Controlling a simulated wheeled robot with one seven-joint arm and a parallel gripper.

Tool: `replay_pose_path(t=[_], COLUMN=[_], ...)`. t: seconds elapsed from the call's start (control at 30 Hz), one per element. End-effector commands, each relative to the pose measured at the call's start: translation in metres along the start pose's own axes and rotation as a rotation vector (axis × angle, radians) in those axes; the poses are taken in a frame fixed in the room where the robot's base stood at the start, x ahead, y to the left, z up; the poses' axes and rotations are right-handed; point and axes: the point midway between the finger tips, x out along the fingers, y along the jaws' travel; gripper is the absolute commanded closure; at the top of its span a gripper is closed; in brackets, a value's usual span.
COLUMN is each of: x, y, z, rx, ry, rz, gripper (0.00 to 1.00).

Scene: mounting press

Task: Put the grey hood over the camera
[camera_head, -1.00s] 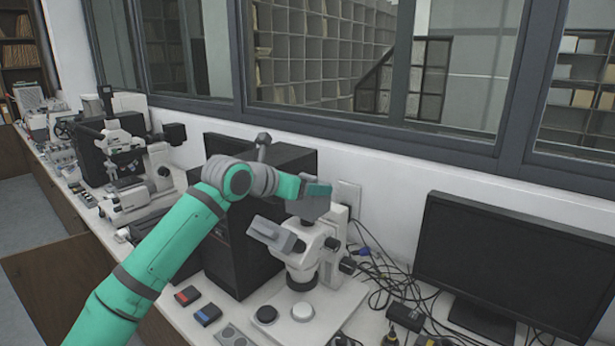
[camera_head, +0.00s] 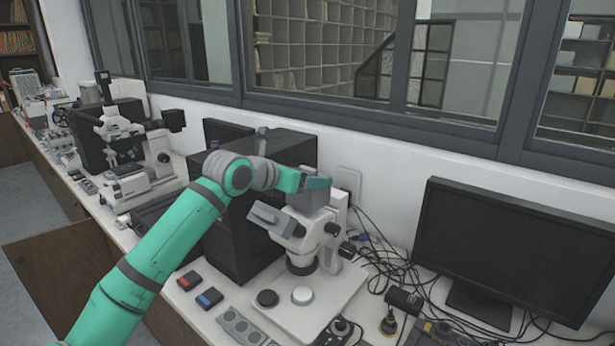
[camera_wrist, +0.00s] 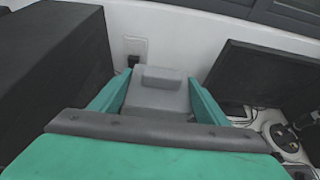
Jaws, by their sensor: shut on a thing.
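My gripper (camera_head: 316,183) is shut on the grey hood (camera_head: 308,198), which sits directly above the head of the white microscope (camera_head: 310,240). In the wrist view, the hood (camera_wrist: 158,92) shows as a grey box with a raised block on top, between the two teal fingers of my gripper (camera_wrist: 157,98). The camera itself cannot be seen; the hood and gripper cover the place on top of the microscope. I cannot tell whether the hood touches the microscope or how far down it sits. The hood looks about upright.
A black computer case (camera_head: 245,240) stands close on the left of the microscope. A black monitor (camera_head: 505,245) stands to the right, with loose cables (camera_head: 385,265) between. A wall socket (camera_head: 348,180) is just behind the hood. Small boxes (camera_head: 209,298) lie in front.

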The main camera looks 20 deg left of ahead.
Motion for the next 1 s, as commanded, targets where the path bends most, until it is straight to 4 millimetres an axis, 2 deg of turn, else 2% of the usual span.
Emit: replay_pose_path(t=[0.47,0.5,0.6,0.87,1.0], x=[0.0026,0.0025,0.0025,0.0023,-0.0054], y=[-0.0001,-0.0001,-0.0001,0.0001,0.0005], z=[-0.0064,-0.0063,-0.0063,-0.0065,-0.0062], rx=[0.0,0.0,0.0,0.0,0.001], ry=[0.0,0.0,0.0,0.0,-0.001], rz=[0.0,0.0,0.0,0.0,0.001], gripper=[0.55,0.29,0.1,0.1,0.1])
